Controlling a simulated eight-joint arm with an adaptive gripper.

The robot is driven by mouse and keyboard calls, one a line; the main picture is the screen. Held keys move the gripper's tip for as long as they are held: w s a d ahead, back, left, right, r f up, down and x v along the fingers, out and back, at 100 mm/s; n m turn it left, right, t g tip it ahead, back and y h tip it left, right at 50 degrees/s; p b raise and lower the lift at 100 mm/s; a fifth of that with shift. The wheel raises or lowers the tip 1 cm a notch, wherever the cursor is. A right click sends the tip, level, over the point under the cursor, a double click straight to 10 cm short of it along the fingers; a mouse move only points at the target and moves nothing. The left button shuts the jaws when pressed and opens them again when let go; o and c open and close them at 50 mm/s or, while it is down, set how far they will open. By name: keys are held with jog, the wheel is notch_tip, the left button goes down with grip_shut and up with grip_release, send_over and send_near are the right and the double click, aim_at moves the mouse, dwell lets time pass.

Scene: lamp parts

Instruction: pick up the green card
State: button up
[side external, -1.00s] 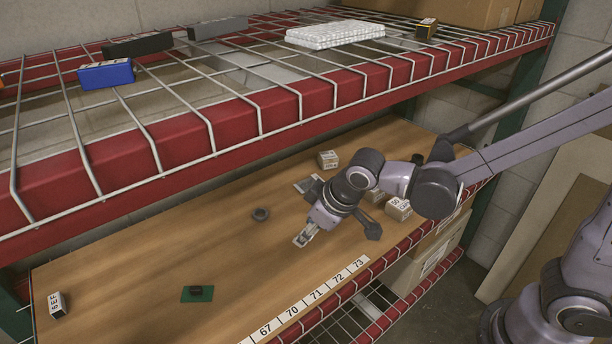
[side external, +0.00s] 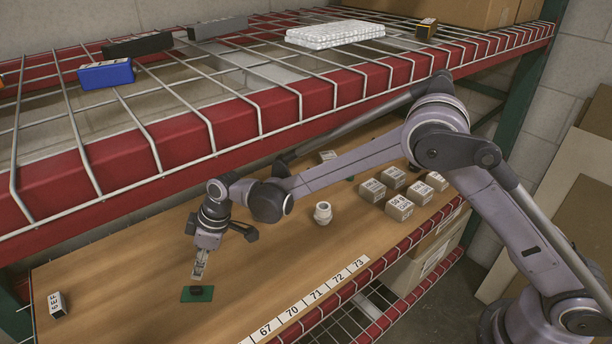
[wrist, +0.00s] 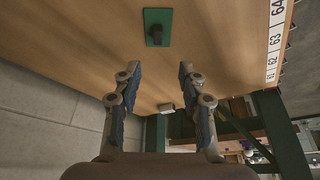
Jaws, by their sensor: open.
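The green card (side external: 186,295) lies flat on the wooden shelf board, near its front left. A small black block (side external: 196,290) sits on the middle of the card. My gripper (side external: 199,277) is just above the card in the side view, pointing down. In the wrist view my gripper (wrist: 157,72) is open, with nothing between its fingers. There the green card (wrist: 149,17) with the dark block (wrist: 157,34) on it shows beyond the fingertips.
A labelled box (side external: 57,305) lies at the board's left end. A white fitting (side external: 322,213) and several small boxes (side external: 399,207) stand to the right. A red-edged wire shelf (side external: 160,155) hangs overhead. Number labels (side external: 317,293) line the front edge.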

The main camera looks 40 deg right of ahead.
aim_at(192, 288)
jog(key=shift+x, duration=5.45)
jog(key=shift+w, duration=0.15)
grip_shut()
